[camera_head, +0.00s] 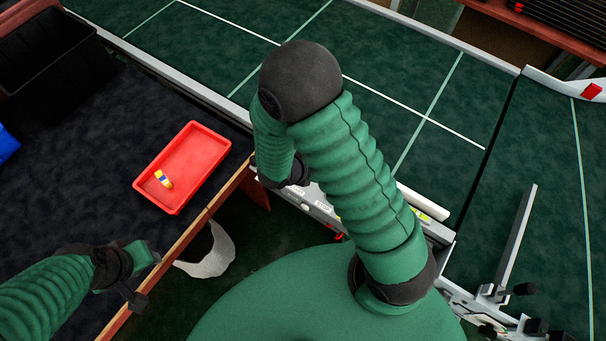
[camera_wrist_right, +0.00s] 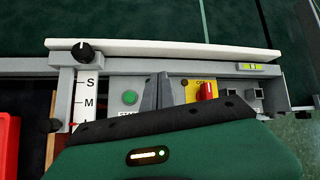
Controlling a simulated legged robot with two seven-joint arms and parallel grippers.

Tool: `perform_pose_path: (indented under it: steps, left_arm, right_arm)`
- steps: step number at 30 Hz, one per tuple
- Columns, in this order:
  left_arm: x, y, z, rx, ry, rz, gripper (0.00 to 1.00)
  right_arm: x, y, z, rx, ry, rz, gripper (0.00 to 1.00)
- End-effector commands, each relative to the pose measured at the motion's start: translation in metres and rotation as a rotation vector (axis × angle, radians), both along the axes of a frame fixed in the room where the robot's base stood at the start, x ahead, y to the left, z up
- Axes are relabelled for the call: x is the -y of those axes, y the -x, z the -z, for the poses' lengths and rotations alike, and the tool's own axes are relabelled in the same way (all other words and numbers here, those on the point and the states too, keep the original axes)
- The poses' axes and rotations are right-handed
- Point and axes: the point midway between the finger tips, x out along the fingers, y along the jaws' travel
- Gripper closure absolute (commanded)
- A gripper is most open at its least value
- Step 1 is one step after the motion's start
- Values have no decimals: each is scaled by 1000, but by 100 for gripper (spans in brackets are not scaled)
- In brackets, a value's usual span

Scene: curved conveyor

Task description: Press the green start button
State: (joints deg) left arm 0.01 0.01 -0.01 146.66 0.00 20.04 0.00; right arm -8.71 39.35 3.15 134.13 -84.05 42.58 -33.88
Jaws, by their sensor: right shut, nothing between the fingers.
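The green start button (camera_wrist_right: 130,97) is a round button on a grey control panel (camera_wrist_right: 118,84) in the right wrist view. It stands clear, just beyond the dark edge of my green wrist housing, and nothing touches it. I cannot pick it out in the head view, where my right arm covers part of the panel. My right gripper (camera_head: 297,174) is a dark shape beside the panel, shut and empty, partly hidden by my arm; its fingertips are not clear. My left gripper (camera_head: 142,279) is over the dark table's edge at lower left; its opening is unclear.
A red switch (camera_wrist_right: 207,91) and a black knob (camera_wrist_right: 82,52) with a letter scale are near the button. The green conveyor (camera_head: 400,60) lies beyond the panel.

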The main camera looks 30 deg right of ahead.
Motion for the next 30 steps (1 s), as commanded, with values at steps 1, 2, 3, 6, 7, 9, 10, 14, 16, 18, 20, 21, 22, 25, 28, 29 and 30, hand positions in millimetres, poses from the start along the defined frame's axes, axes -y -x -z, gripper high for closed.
perform_pose_path:
  steps: [1, 2, 3, 6, 7, 9, 10, 14, 16, 18, 20, 21, 22, 25, 28, 29, 30]
  left_arm:
    - [0, 0, -6, 0, 0, 0, 64]
    - [0, 0, -7, 0, 0, 0, 64]
    - [0, 0, -9, 0, 0, 0, 64]
    - [0, 0, -10, 0, 0, 0, 64]
    - [0, 0, -10, 0, 0, 0, 64]
    - [0, 0, -9, 0, 0, 0, 64]
    - [0, 0, -9, 0, 0, 0, 64]
    - [0, 0, -9, 0, 0, 0, 64]
    - [0, 0, -9, 0, 0, 0, 64]
    - [0, 0, -8, 0, 0, 0, 64]
    - [0, 0, -6, 0, 0, 0, 64]
    - [0, 0, -3, 0, 0, 0, 64]
    - [0, 0, -1, 0, 0, 0, 64]
    - [0, 0, 8, 0, 0, 0, 64]
    - [0, 0, 20, 0, 0, 0, 64]
    - [0, 0, 24, 0, 0, 0, 64]
    - [0, 0, 29, 0, 0, 0, 64]
  right_arm:
    - [-4, -14, 8, -71, 57, -185, 100]
    - [-7, -23, 13, -103, 87, -289, 100]
    - [-12, -33, 19, -137, 120, -404, 100]
    - [-22, -49, 29, -184, 173, -587, 100]
    - [-25, -51, 31, -192, 181, -616, 100]
    - [-27, -55, 33, -197, 190, -648, 100]
    - [-27, -55, 33, -198, 190, -650, 100]
    - [-27, -55, 34, -197, 188, -647, 100]
    - [-27, -56, 34, -196, 188, -646, 100]
    - [-27, -56, 35, -196, 188, -645, 100]
    - [-27, -55, 37, -196, 188, -644, 100]
    - [-27, -55, 40, -196, 187, -644, 100]
    - [-27, -55, 42, -196, 187, -644, 100]
    - [-27, -55, 54, -197, 186, -644, 100]
    - [-27, -55, 68, -196, 186, -643, 100]
    - [-27, -55, 73, -196, 186, -643, 100]
    - [-27, -55, 79, -196, 187, -643, 100]
